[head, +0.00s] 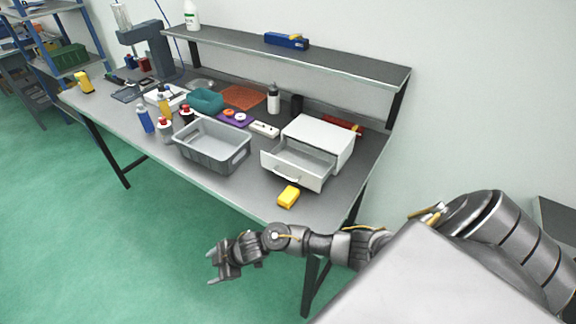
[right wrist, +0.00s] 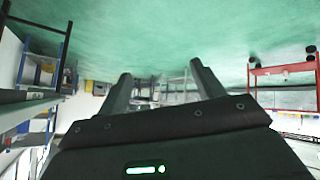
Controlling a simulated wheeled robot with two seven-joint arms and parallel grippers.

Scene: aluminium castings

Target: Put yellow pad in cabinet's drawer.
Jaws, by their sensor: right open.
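The yellow pad (head: 289,197) lies on the table near its front right edge, just in front of the cabinet. The small white cabinet (head: 320,138) stands at the right end of the table. Its drawer (head: 298,166) is pulled out toward the front and looks empty. My right gripper (head: 212,268) is open and empty, held out in front of the table's front edge, left of and nearer than the pad. In the right wrist view its two fingers (right wrist: 160,85) stand apart with nothing between them. My left gripper is in neither view.
A grey bin (head: 212,148) stands left of the drawer. Bottles, a teal tray (head: 206,101), an orange mat (head: 243,96) and a white bottle (head: 274,98) crowd the table behind and left. A raised shelf (head: 290,55) runs along the back. Green floor is free in front.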

